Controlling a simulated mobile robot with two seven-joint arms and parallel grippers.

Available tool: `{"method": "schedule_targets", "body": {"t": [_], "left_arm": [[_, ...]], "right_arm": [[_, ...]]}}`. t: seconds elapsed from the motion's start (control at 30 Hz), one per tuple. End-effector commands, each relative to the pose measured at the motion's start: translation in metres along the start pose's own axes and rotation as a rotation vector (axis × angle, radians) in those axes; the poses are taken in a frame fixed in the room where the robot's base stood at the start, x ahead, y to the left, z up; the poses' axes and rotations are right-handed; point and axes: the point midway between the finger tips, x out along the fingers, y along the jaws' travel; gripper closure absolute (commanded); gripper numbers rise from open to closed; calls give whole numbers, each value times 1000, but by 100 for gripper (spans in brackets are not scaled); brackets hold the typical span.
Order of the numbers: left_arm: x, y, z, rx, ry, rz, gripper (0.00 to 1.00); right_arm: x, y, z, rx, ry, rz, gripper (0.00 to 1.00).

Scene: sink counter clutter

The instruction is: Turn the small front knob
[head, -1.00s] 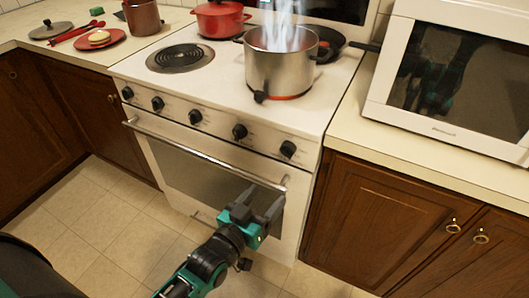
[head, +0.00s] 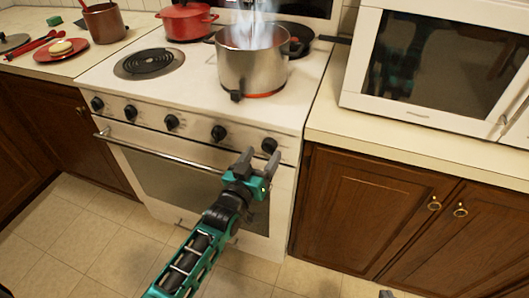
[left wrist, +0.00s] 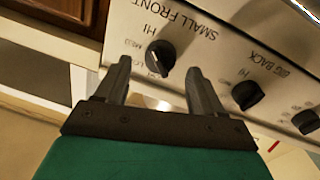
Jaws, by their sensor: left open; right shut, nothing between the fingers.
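The small front knob (head: 269,145) is the rightmost black knob on the stove's front panel. In the left wrist view the same knob (left wrist: 160,56) sits under the upside-down "SMALL FRONT" label. My left gripper (head: 260,158) is open and empty, just in front of this knob. In the left wrist view its two fingertips (left wrist: 159,66) appear on either side of the knob. The remaining gap to the knob is hard to tell. Only a small dark tip of my right gripper (head: 386,294) shows at the bottom edge; it is shut.
The adjacent knob (head: 219,133) is to the left; in the left wrist view, the "BIG BACK" knob (left wrist: 247,95) is right of the fingers. The oven handle (head: 160,152) runs below the panel. A steaming pot (head: 252,72) stands on a glowing burner above. A microwave (head: 440,65) is right.

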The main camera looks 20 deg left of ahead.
Motion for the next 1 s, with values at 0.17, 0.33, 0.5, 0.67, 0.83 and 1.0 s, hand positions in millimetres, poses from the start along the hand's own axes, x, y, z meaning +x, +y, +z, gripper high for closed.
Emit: {"method": "schedule_targets", "body": {"t": [0.17,0.33,0.5,0.67,0.83,1.0], "left_arm": [[19,0,0,0,1,0,32],[24,0,0,0,-1,0,32],[24,0,0,0,0,0,32],[24,0,0,0,0,0,42],[24,0,0,0,0,0,59],[24,0,0,1,0,0,75]], "right_arm": [[2,0,2,0,0,0,100],[2,0,2,0,0,0,100],[2,0,2,0,0,0,100],[2,0,2,0,0,0,100],[2,0,2,0,0,-1,100],[2,0,2,0,0,-1,100]]}}
